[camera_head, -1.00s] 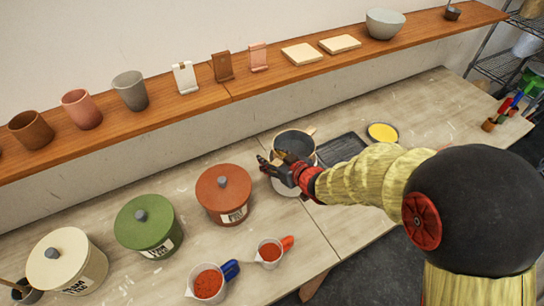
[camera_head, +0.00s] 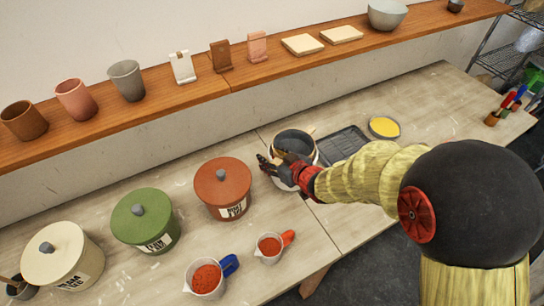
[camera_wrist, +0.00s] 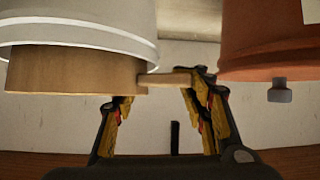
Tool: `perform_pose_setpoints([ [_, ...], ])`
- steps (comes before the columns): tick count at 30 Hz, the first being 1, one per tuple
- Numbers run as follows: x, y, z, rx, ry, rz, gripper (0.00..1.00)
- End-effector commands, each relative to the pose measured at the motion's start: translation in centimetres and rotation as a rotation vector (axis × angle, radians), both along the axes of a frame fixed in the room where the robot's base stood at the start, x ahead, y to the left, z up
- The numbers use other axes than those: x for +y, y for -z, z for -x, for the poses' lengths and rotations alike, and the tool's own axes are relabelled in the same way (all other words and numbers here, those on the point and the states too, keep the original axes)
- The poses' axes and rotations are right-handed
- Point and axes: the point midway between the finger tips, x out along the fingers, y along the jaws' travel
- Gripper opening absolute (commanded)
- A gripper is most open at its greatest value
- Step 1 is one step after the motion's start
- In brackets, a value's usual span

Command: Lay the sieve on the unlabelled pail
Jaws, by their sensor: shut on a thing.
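The sieve, a round wooden hoop with dark mesh (camera_head: 293,140), is over the mouth of the white unlabelled pail (camera_head: 284,184). In the wrist view, which is upside down, the wooden hoop (camera_wrist: 75,72) is against the white pail's rim (camera_wrist: 85,32), roughly level; I cannot tell whether it touches. My gripper (camera_head: 273,166) is at the near-left side of the pail, partly hiding it. In the wrist view my gripper (camera_wrist: 162,88) is shut on the sieve's short wooden handle (camera_wrist: 168,78).
A lidded terracotta pail (camera_head: 222,183) stands close left of my gripper, then green (camera_head: 143,218) and cream (camera_head: 62,252) pails, all labelled. Measuring cups of red powder (camera_head: 206,281) stand in front. A dark tray (camera_head: 342,145) and yellow-filled dish (camera_head: 384,127) lie right. A shelf runs behind.

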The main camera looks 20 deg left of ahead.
Motion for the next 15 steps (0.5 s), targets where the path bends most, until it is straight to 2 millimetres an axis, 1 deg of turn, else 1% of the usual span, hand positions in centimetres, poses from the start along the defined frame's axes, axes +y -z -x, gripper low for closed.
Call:
perform_pose_setpoints([
  [15, 0.02, 0.88, -0.02, -0.001, 0.0, -0.001, 0.04],
])
